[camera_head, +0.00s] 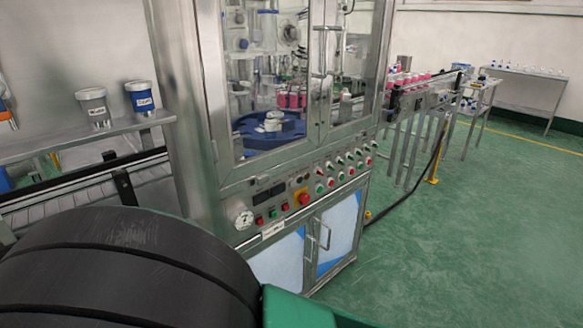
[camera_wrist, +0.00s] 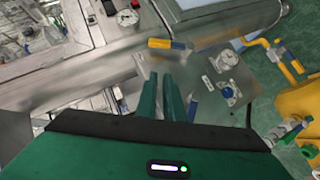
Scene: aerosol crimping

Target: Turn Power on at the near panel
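The near panel (camera_head: 285,212) is the sloped steel front of the glass-doored machine in the head view. Labels are too small to read, so I cannot tell which control is Power.
Cabinet doors with handles (camera_head: 318,238) sit below the panel. A conveyor (camera_head: 415,97) runs off at right; a shelf with buckets (camera_head: 92,107) stands at left. Yellow pipes (camera_wrist: 283,60) and a blue-knobbed valve (camera_wrist: 227,93) show in the wrist view. Green floor (camera_head: 470,240) at right is clear.

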